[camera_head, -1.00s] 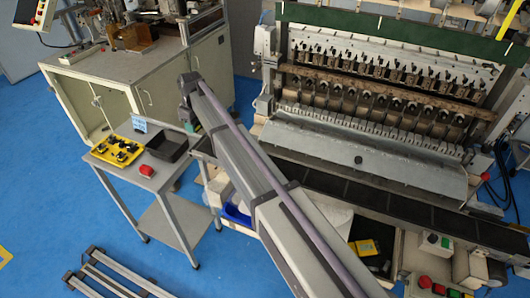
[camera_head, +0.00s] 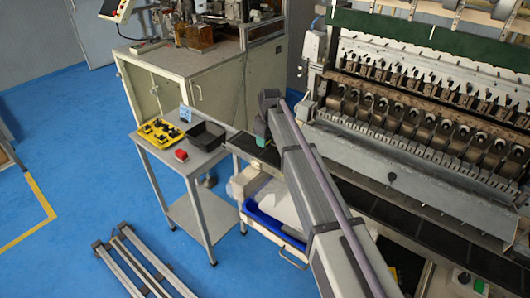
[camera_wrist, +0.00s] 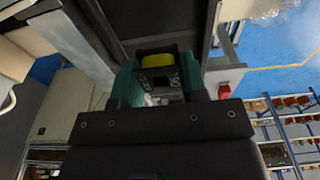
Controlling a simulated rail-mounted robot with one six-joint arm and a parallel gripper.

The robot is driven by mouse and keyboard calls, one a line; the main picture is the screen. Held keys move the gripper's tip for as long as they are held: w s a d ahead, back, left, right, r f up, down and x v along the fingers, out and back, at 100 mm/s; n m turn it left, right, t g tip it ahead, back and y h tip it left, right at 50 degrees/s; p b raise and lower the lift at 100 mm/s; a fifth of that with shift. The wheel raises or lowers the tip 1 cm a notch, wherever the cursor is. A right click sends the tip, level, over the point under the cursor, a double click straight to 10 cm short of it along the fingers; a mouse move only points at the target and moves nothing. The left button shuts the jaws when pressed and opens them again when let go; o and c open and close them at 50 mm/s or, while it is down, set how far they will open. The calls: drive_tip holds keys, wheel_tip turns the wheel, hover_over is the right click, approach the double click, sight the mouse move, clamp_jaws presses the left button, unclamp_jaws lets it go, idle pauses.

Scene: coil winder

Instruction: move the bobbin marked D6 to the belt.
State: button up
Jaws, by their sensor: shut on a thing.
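My gripper (camera_wrist: 158,88) is shut on a small black bobbin with a yellow top (camera_wrist: 158,62), held between its green fingers in the wrist view. White marking on its dark face is upside down and looks like D6. In the head view the gripper (camera_head: 262,138) is small, mostly hidden by my arm, and appears over the left end of the dark belt (camera_head: 432,236); the held bobbin cannot be made out there. I cannot tell the height above the belt. The belt runs along the front of the winding machine.
A grey table at left holds a yellow tray (camera_head: 147,129) with several bobbins, an empty black tray (camera_head: 206,136) and a red button box (camera_head: 181,155). A winding machine (camera_head: 410,150) stands behind the belt. A blue bin (camera_head: 270,222) sits below the belt.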

sight(265, 151)
wheel_tip(265, 151, down, 4)
drive_tip(key=b, duration=0.3)
drive_tip(key=shift+d+r, duration=0.1)
drive_tip(key=shift+r, duration=0.3)
drive_tip(key=shift+f, duration=0.2)
drive_tip(key=o, duration=0.9)
drive_tip(key=shift+r, duration=0.1)
drive_tip(key=r+p, duration=0.8)
drive_tip(key=s+d+r+p, duration=0.1)
drive_tip(key=r+p, duration=0.3)
drive_tip(key=shift+d+r+p, duration=0.1)
drive_tip(key=shift+r+p, duration=0.1)
drive_tip(key=shift+p, duration=0.1)
drive_tip(key=shift+f, duration=0.15)
